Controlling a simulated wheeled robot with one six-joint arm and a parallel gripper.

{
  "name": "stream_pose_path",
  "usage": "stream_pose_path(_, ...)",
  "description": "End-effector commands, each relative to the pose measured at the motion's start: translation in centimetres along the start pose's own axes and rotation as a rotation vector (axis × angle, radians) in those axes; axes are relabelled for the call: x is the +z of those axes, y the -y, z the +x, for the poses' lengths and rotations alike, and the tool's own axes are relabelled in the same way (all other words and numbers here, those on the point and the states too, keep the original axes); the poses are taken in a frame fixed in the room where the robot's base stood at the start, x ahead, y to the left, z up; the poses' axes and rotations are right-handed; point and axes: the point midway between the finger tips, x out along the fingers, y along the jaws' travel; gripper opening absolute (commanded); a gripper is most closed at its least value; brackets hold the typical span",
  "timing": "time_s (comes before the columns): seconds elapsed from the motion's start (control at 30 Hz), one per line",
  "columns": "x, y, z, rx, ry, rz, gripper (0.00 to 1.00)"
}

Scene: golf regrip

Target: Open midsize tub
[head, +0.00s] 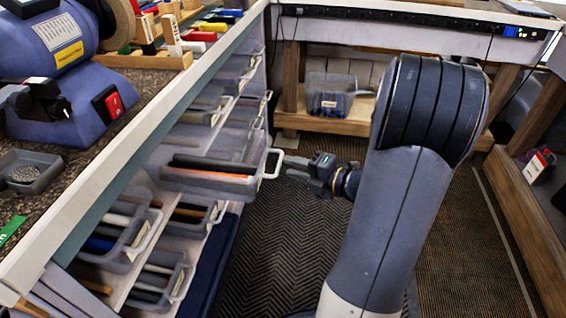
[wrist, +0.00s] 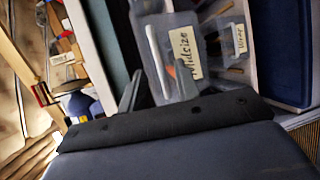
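The midsize tub (head: 205,182) is a clear grey drawer on the left, holding dark and orange grips, with a pale loop handle (head: 272,163) on its front. Its front stands out past the tub below it. In the wrist view its label (wrist: 186,52) reads "Midsize", and the handle (wrist: 154,62) is ahead of the fingers. My gripper (head: 290,168) is at the handle, just to its right in the head view. In the wrist view my gripper (wrist: 158,92) has its two fingers apart, with nothing visibly clamped. I cannot tell whether a finger touches the handle.
Other tubs (head: 120,240) fill the rack around it. A bench top (head: 60,190) with a blue grinder (head: 60,60) overhangs the rack. A clear bin (head: 330,95) sits on a low wooden shelf behind. The dark mat floor (head: 285,250) before the rack is clear.

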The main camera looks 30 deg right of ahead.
Motion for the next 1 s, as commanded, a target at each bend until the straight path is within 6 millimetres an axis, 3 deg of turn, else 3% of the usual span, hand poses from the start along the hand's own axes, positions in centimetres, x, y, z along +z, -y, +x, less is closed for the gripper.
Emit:
stream_pose_path(0.2, 0.0, -0.1, -3.7, 0.0, 0.004, 0.001, 0.31)
stream_pose_path(0.4, 0.0, 0.0, -5.5, 0.0, 0.001, 0.0, 0.31)
stream_pose_path(1.0, -0.1, 0.1, -5.3, 0.0, -0.002, 0.0, 0.31)
